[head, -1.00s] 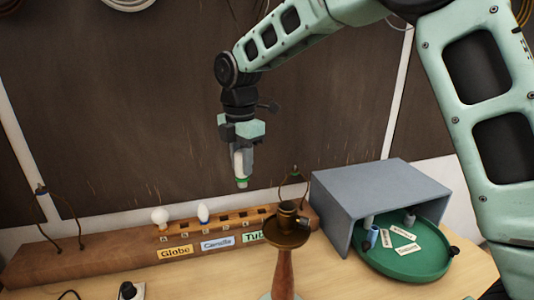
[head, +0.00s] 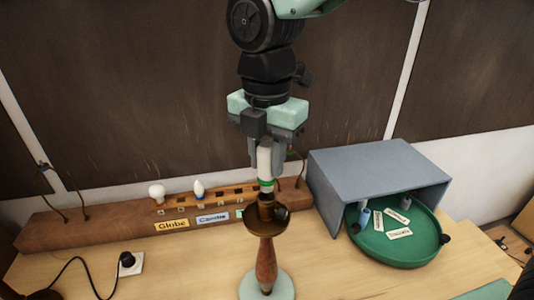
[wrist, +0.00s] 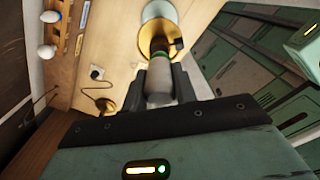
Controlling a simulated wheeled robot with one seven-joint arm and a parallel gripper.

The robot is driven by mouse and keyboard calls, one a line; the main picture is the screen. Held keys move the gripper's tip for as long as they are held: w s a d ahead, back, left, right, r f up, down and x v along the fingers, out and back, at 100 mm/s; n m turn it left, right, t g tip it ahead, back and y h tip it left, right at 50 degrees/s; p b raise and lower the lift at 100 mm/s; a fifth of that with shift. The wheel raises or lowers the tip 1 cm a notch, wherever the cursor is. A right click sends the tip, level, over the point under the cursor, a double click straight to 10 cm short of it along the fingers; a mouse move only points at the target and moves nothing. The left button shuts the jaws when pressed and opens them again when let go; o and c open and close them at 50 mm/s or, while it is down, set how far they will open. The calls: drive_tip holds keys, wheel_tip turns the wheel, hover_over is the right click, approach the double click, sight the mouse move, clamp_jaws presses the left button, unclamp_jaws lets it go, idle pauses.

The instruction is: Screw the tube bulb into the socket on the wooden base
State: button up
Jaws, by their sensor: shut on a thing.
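The tube bulb (head: 264,162) is white with a green band near its lower end. It points down, upright, in my gripper (head: 264,155), which is shut on it. The bulb's lower end is at the mouth of the socket (head: 266,198) on the lamp; I cannot tell whether it is inside. The lamp has a brass dish (head: 252,220), a turned wooden stem (head: 266,262) and a pale round foot (head: 280,286).
Behind the lamp, a wooden rack (head: 110,228) holds a globe bulb (head: 157,191) and a candle bulb (head: 198,187). At right, a grey open box (head: 375,165) covers part of a green round tray (head: 400,258) with labels. A plug and cord (head: 127,260) lie at left.

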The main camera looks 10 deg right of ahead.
sight(266, 172)
drive_tip(key=shift+f+b, duration=0.7)
drive_tip(key=shift+f, duration=0.7)
drive_tip(key=shift+f, duration=0.25)
drive_tip(key=shift+o, duration=0.5)
drive_tip(key=m, duration=0.3)
drive_tip(key=shift+m, duration=0.3)
drive_tip(key=shift+c, duration=0.3)
drive_tip(key=m, duration=0.4)
drive_tip(key=shift+w, duration=0.1)
drive_tip(key=shift+m, duration=0.3)
